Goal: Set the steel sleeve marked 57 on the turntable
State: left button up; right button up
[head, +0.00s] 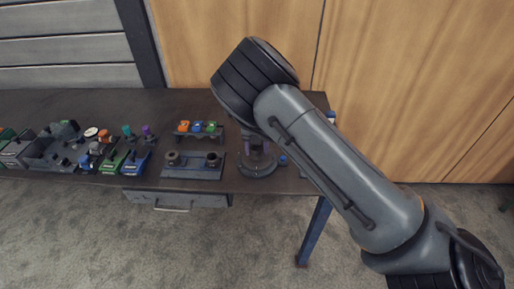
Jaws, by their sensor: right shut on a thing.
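The turntable (257,171) is a dark round disc near the right part of the bench. My right gripper (257,151) points down just above it, under the bulky wrist of my right arm. It is shut on a small grey piece that looks like the steel sleeve; the jaws and arm hide most of it. I cannot read the mark 57, nor tell whether the piece touches the turntable. My left gripper is not in view.
The dark bench (60,103) carries a grey plate (193,172) with two round fittings, and a rack (201,138) of orange, blue and green parts. Several bins (112,163) and coloured parts crowd the left. A small blue piece (283,159) lies right of the turntable.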

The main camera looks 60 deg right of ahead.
jog(key=shift+f, duration=0.15)
dwell(0.3)
jog(key=shift+f, duration=0.35)
dwell(0.3)
jog(key=o, duration=1.7)
jog(key=shift+r, duration=0.15)
